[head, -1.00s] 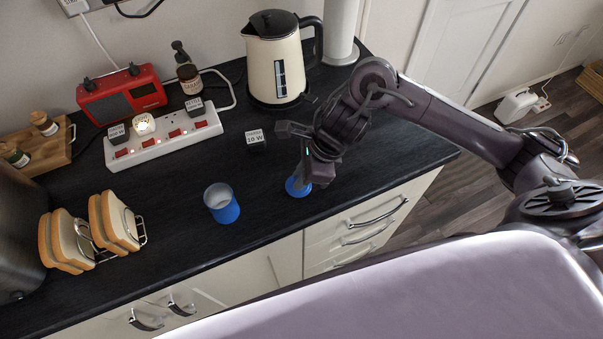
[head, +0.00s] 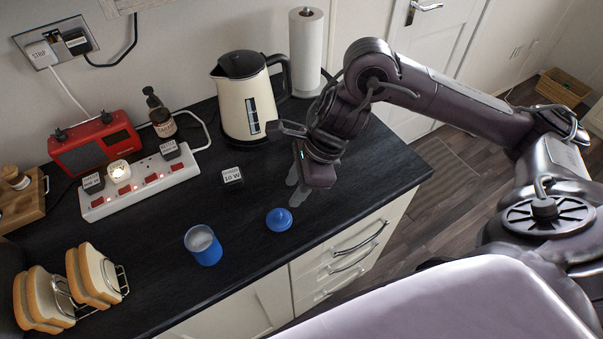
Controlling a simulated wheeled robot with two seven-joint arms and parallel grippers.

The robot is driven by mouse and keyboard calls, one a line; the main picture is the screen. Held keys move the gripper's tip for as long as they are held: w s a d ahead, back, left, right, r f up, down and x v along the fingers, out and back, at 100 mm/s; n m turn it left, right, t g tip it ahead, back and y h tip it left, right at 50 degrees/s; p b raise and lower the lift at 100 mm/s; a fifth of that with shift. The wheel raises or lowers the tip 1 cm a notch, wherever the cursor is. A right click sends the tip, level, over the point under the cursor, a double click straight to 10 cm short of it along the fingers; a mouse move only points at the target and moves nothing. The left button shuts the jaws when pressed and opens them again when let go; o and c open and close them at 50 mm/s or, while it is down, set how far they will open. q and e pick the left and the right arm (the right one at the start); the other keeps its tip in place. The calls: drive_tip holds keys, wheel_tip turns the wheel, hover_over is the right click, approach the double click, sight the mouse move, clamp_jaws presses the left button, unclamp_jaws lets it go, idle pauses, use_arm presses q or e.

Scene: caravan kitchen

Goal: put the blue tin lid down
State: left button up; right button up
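The blue tin lid (head: 279,219), with a small knob on top, lies on the dark worktop near its front edge. My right gripper (head: 295,191) is just behind and to the right of the lid. Its grey fingertips look parted, with nothing between them, and they appear clear of the lid. The blue tin (head: 207,252) stands open and upright to the left of the lid, with a pale inside. My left gripper is not in view.
A white power strip (head: 143,187), red radio (head: 95,147), cream kettle (head: 245,105) and paper roll (head: 306,50) stand further back. Toast racks (head: 120,279) are at left. Worktop around the lid is clear.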

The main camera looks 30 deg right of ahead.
drive_tip(key=shift+v, duration=1.55)
